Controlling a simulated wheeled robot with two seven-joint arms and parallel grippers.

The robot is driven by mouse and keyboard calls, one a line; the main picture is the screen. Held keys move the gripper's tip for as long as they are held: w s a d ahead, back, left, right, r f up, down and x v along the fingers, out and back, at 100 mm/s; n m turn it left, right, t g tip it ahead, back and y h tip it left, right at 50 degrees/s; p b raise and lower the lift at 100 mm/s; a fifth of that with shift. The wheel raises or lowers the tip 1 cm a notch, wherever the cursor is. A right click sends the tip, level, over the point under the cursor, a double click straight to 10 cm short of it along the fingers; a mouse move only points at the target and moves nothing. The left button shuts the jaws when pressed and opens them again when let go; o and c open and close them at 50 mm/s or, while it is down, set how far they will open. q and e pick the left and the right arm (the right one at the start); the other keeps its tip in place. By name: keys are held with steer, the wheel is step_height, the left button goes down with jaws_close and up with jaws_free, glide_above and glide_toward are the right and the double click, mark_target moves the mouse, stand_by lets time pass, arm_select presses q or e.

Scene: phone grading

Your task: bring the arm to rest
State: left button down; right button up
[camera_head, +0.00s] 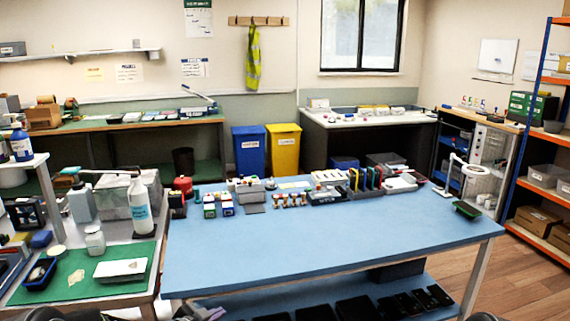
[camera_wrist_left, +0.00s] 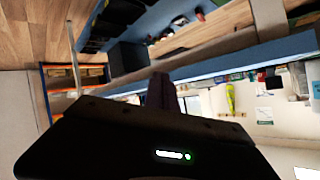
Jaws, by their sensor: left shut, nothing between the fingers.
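My left gripper (camera_wrist_left: 163,92) shows in the left wrist view with its dark fingers together and nothing between them. It points past the edge of the blue table (camera_wrist_left: 245,62), which looks turned over in that view. My right gripper is not seen.
A side bench with a green mat (camera_head: 135,256) stands at the left, holding a white bottle (camera_head: 140,206) and a dark blue tray (camera_head: 40,273). Small boxes, stamps and racks line the blue table's back edge. Dark flat devices lie on its lower shelf. An orange-and-blue shelf (camera_head: 527,115) stands right.

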arm_select(q)
steer(key=s+d+f+n+g, duration=0.3)
steer(key=s+f+n, duration=0.1)
steer(key=s+f, duration=0.45)
steer(key=s+d+f+n+g, duration=0.2)
steer(key=s+d+f+n, duration=0.2)
steer(key=s+f, duration=0.45)
steer(key=s+d+f+n+g, duration=0.1)
steer(key=s+d+f+g, duration=0.1)
steer(key=s, duration=1.1)
steer(key=s+d+f+n+g, duration=0.2)
steer(key=s+d+g, duration=0.1)
steer(key=s, duration=1)
steer(key=shift+s+n+g+y, duration=0.15)
steer(key=shift+n+g+y, duration=0.15)
steer(key=shift+g+y, duration=0.15)
